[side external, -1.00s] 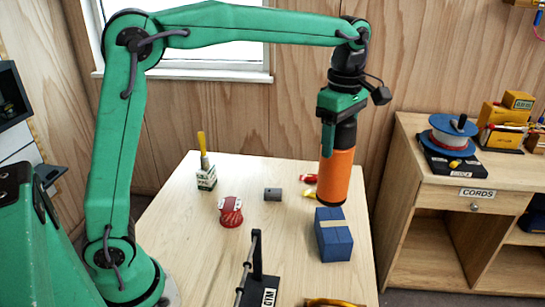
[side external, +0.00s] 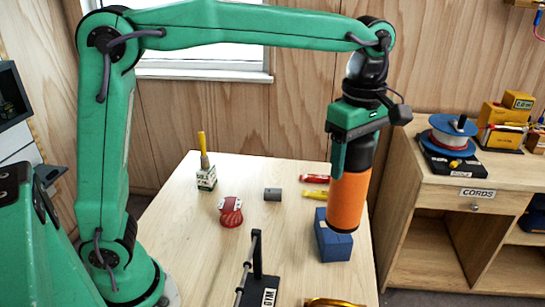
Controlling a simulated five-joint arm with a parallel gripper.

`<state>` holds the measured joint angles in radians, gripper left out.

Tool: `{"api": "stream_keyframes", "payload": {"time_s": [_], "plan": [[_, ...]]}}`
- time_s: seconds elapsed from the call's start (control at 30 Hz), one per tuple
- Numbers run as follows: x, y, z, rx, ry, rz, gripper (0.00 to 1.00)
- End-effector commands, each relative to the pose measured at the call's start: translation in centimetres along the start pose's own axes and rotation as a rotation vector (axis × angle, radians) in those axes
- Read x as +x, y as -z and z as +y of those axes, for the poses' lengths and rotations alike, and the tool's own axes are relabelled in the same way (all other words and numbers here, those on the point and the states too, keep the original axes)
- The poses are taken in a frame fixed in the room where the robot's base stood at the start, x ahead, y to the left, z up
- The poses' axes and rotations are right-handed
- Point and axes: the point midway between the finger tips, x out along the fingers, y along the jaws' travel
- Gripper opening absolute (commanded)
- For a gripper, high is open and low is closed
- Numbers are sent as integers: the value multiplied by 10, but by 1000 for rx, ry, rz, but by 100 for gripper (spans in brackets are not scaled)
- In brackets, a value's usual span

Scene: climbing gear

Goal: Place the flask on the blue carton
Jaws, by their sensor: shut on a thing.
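The flask (side external: 347,201) is an orange cylinder with a dark upper part. My gripper (side external: 352,158) is shut on its dark upper part and holds it upright, with a slight tilt. The blue carton (side external: 333,246) stands on the table at the right, behind and below the flask in the side view. The flask's lower end covers the carton's upper right part, so I cannot tell whether they touch.
On the light wooden table (side external: 180,250) are a red-and-white roll (side external: 231,212), a grey cylinder (side external: 272,194), a white-and-green box (side external: 206,179) with a yellow-handled tool, red (side external: 314,178) and yellow pieces, and a black stand (side external: 257,262). A wooden desk (side external: 430,200) is at right.

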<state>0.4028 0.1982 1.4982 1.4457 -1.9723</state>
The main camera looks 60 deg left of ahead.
Motion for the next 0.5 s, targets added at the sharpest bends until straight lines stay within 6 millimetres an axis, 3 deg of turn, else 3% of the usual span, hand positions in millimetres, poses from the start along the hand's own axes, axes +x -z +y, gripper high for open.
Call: {"api": "stream_keyframes", "payload": {"time_s": [0.5], "plan": [[48,60,54,-4,-1,0,12]]}}
